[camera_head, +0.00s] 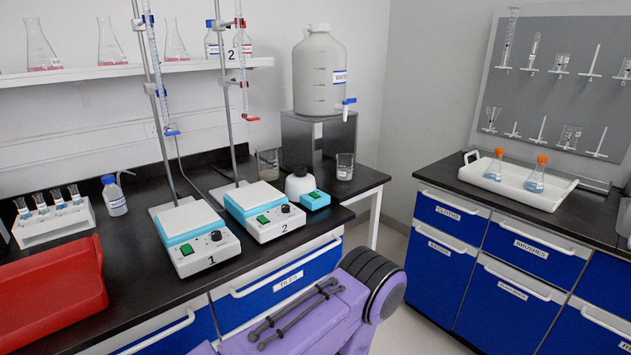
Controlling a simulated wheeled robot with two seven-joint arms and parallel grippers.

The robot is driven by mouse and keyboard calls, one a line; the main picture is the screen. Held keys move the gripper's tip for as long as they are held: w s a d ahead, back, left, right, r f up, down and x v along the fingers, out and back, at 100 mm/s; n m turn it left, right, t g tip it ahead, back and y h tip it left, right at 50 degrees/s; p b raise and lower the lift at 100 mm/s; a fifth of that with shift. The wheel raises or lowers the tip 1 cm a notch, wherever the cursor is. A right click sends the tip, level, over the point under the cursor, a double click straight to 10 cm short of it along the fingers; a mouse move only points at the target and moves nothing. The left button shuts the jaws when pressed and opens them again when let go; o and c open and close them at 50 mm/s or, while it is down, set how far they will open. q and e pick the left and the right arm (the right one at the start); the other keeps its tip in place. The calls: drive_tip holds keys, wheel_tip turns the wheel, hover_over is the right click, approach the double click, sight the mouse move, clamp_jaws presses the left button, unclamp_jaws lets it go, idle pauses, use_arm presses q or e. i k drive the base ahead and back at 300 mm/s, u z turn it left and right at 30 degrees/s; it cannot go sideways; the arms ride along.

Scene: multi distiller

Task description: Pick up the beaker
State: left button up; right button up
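A clear glass beaker (345,167) stands upright near the right end of the black bench, in front of the metal stand. A second clear beaker (268,164) stands farther left, behind stirrer 2 and partly hidden by it. A purple link of one of my arms shows at the bottom centre, in front of the blue drawers. Neither of my grippers shows in the view.
Stirrer 1 (196,244) and stirrer 2 (263,212) stand on the bench beside tall burette stands. A large water jug (319,71) sits on the metal stand (297,142). A red tray (50,290) lies front left. A white tray (520,183) holds two flasks on the right counter.

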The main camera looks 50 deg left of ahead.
sight(344, 163)
drive_tip(key=k, duration=0.35)
drive_tip(key=u, duration=0.7)
